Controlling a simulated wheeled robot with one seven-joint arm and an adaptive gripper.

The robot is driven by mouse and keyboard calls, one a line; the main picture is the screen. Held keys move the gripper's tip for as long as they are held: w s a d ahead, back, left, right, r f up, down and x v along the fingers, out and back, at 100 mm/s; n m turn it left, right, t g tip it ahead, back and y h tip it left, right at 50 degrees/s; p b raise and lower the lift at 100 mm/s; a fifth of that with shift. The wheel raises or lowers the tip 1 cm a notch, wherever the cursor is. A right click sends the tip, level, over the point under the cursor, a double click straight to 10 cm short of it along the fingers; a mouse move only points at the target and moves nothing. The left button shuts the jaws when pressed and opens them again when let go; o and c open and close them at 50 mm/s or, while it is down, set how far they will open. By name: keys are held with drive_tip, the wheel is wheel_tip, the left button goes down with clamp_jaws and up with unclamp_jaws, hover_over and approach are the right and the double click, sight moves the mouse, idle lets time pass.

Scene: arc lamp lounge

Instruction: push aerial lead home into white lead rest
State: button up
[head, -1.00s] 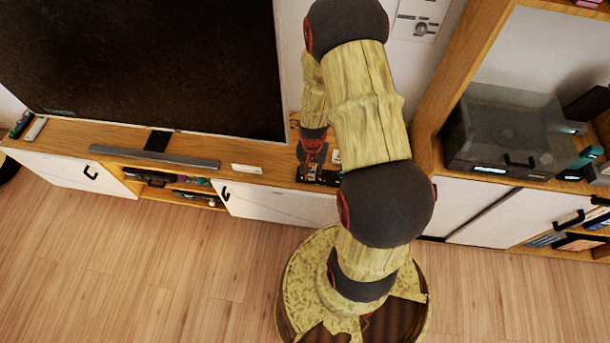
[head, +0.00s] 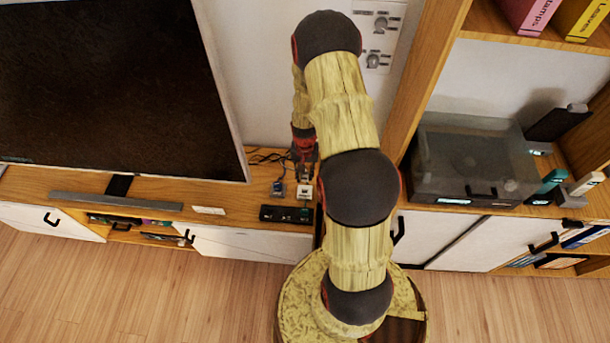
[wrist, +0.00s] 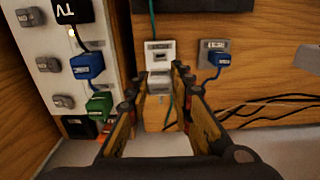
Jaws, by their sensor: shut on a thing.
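My gripper (wrist: 160,82) is shut on a small grey plug (wrist: 158,84), the aerial lead's end, in the wrist view. A thin green cable (wrist: 168,116) runs from the plug between the fingers. The white lead rest (wrist: 160,54), with a dark slot, lies right at the plug's front end; I cannot tell how far in the plug sits. In the head view my gripper (head: 303,160) is just behind the white rest (head: 304,191). The arm hides part of that area, and the plug is too small to make out there.
A grey rest with a blue plug (wrist: 216,57) stands beside the white one. A white panel (wrist: 75,82) with several plugs stands close on the other side. Loose black cables (wrist: 270,108) lie near the wall. A black box (head: 286,214) sits at the cabinet's front edge.

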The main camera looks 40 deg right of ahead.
sight(305, 174)
drive_tip(key=shift+f+b, duration=1.8)
drive_tip(key=shift+f, duration=1.1)
drive_tip(key=shift+f+b, duration=0.8)
drive_tip(key=shift+f, duration=0.8)
drive_tip(key=o, duration=1)
drive_tip(key=shift+o, duration=0.6)
drive_tip(key=shift+r, duration=0.15)
wheel_tip(305, 174, up, 12)
drive_tip(key=shift+f, duration=0.15)
drive_tip(key=shift+a, duration=0.1)
